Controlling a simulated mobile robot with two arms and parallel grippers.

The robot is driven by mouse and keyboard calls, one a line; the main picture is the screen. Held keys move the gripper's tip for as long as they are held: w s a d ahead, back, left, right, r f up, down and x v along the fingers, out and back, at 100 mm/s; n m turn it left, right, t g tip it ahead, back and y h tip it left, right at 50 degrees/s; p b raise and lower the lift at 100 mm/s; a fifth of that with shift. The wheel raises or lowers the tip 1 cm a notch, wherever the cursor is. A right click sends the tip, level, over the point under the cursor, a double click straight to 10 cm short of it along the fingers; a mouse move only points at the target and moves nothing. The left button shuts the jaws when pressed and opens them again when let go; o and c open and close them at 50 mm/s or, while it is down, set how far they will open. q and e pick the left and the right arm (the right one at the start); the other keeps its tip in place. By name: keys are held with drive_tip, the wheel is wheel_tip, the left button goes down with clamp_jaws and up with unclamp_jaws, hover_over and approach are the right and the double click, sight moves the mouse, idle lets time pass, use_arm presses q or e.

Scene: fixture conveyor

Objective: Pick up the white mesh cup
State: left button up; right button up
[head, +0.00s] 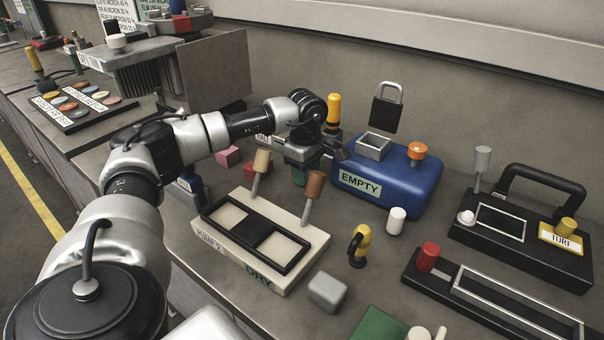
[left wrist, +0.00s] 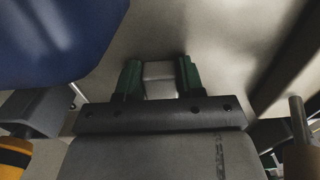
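My left gripper (head: 299,172) points down over the table, between the pink block and the blue box. In the left wrist view, its two green fingertips (left wrist: 160,78) stand apart, one on each side of a pale, box-like thing (left wrist: 160,72). That thing fills most of the gap; I cannot tell whether it is the white mesh cup or whether the fingers press on it. In the head view the gripper hides this spot. My right gripper is out of view.
The blue EMPTY box (head: 390,190) stands close right of the gripper. A pale fixture (head: 213,237) with upright pegs stands in front, and a pink block (head: 229,157) lies to the left. A grey block (head: 328,291) and black fixtures (head: 540,262) occupy the front and right.

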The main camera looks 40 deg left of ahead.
use_arm(q)
drive_tip(key=shift+c, duration=1.4)
drive_tip(key=shift+r, duration=0.1)
